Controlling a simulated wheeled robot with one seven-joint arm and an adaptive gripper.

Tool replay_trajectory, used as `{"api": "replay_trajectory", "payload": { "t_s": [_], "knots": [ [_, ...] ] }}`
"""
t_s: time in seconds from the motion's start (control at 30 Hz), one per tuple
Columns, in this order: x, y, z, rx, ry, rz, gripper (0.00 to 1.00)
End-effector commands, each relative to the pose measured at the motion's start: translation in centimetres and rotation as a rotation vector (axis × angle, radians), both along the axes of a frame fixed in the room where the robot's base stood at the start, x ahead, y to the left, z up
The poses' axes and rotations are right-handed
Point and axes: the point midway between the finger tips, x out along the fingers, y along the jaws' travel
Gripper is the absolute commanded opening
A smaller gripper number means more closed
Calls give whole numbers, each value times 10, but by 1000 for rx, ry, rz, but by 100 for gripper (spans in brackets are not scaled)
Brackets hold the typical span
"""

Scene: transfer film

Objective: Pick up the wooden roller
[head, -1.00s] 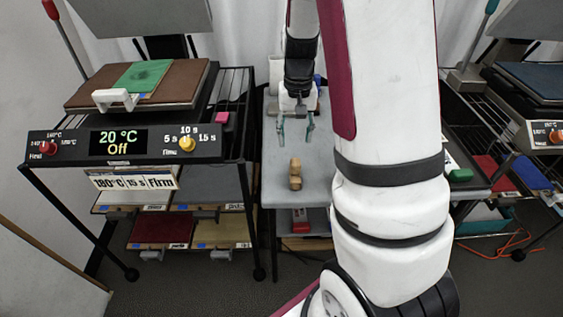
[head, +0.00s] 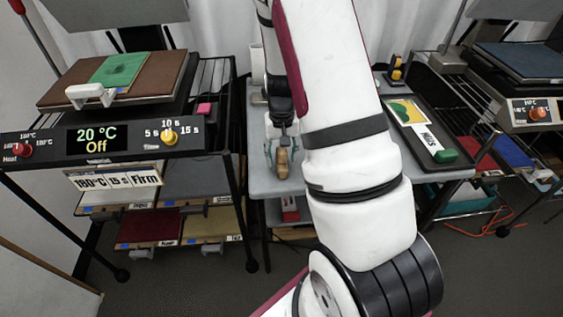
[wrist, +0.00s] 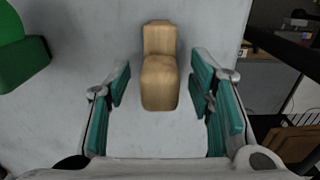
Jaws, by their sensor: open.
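The wooden roller (head: 282,163) is a small tan wooden piece near the front edge of the grey table (head: 262,180). In the wrist view the wooden roller (wrist: 160,80) lies ahead of and partly between the teal fingers of my gripper (wrist: 160,92). The fingers are spread, with a gap on each side of the roller, and hold nothing. In the head view my gripper (head: 281,152) is at the roller, and part of it is hard to make out there.
A heat press (head: 110,90) stands on a black rack at left, its display reading 20 °C Off. A dark tray (head: 407,140) with a colourful sheet and a green block (head: 446,156) lies at right. A green object also shows in the wrist view (wrist: 22,55).

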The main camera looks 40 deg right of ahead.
Motion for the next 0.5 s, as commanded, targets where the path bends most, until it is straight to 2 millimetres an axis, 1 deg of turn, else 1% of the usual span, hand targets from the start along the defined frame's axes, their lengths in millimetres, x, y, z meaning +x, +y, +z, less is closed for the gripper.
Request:
{"api": "replay_trajectory", "payload": {
  "t_s": [0.03, 0.13, 0.23, 0.43, 0.47, 0.5],
  "knots": [
    [0, 0, -8, 0, 2, -1, 48],
    [0, 0, -18, 1, 2, -2, 48],
    [0, 0, -21, -1, -1, -1, 48],
    [0, 0, -21, -1, -1, 0, 48],
    [0, 0, -21, -1, -1, 0, 42],
    [0, 0, -21, -1, -1, 0, 32]
  ]
}}
